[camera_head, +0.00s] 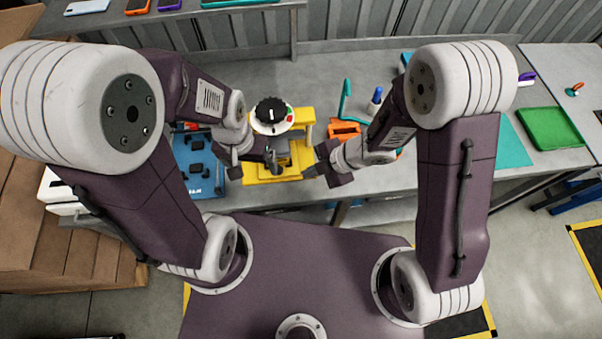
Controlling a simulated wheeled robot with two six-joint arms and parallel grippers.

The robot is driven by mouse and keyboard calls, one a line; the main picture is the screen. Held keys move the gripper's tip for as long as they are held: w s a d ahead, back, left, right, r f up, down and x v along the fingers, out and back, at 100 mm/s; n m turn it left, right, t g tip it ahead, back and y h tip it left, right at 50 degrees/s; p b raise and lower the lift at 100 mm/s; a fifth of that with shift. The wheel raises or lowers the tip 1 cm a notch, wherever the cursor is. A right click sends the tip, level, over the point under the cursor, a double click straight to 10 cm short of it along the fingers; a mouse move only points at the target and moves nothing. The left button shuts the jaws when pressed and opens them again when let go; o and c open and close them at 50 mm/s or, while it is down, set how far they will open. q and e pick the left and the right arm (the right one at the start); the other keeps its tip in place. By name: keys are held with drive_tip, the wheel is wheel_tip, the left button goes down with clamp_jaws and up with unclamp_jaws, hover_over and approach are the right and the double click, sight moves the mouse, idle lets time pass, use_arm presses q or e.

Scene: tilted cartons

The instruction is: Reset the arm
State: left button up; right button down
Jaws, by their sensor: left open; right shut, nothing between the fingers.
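My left arm comes in from the left and bends inward. Its gripper (268,160) is open above the near part of a yellow fixture (270,178) on the bench. My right arm reaches in from the right, and its gripper (318,170) is shut and empty at the right side of the yellow fixture. The two grippers are close together with a small gap. I cannot tell whether either one touches the fixture. A round black and white dial (271,112) with a red and a green button stands just behind the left gripper.
The grey bench (400,180) carries a blue case (198,165) at left, orange blocks (345,129), a blue-capped bottle (375,100), a teal mat (510,145) and a green tray (550,128). Cardboard boxes (40,240) stand at the left. A shelf with phone-like items runs along the back.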

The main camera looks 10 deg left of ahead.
drive_tip(key=w+d+r+m+t+h+b, duration=0.25)
drive_tip(key=w+d+m, duration=0.3)
drive_tip(key=d, duration=0.35)
drive_tip(key=w+d+r+m+t+h+b, duration=0.2)
drive_tip(key=w+d+m+t+h+b, duration=0.15)
drive_tip(key=d+m, duration=0.45)
use_arm(q)
wheel_tip(320, 180, down, 6)
drive_tip(key=shift+s+d+f+b, duration=0.2)
drive_tip(key=shift+d+b, duration=0.05)
drive_tip(key=shift+b, duration=0.15)
use_arm(e)
drive_tip(key=s+d+f+m+g, duration=0.2)
drive_tip(key=s+m+g, duration=0.1)
drive_tip(key=s+m, duration=0.3)
drive_tip(key=s+d+f+m+g, duration=0.1)
drive_tip(key=s+d+m+g, duration=0.1)
drive_tip(key=s+m, duration=0.4)
drive_tip(key=shift+s+d+f+g+h, duration=0.35)
drive_tip(key=shift+s+d+g, duration=0.1)
drive_tip(key=shift+s, duration=0.2)
